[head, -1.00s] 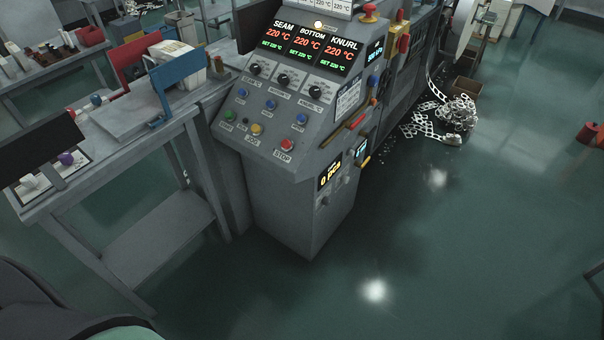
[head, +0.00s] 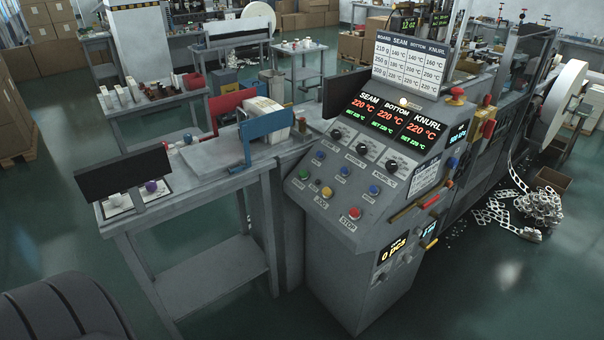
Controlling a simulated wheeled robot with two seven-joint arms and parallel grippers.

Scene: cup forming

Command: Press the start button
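The grey control panel (head: 345,190) of the machine stands right of the middle in the head view. A green button (head: 304,173) sits at its lower left; its small label is hard to read. A yellow button (head: 327,192) marked JOG and a red button (head: 354,213) marked STOP follow along the panel's lower edge. Several blue buttons sit above them, below three black knobs. Neither of my grippers is in view.
A grey table (head: 215,190) with a red and a blue bracket adjoins the panel on the left. A dark plate (head: 122,173) stands at its near end. Scrap strip (head: 540,207) lies heaped on the floor at right. Green floor is open in front.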

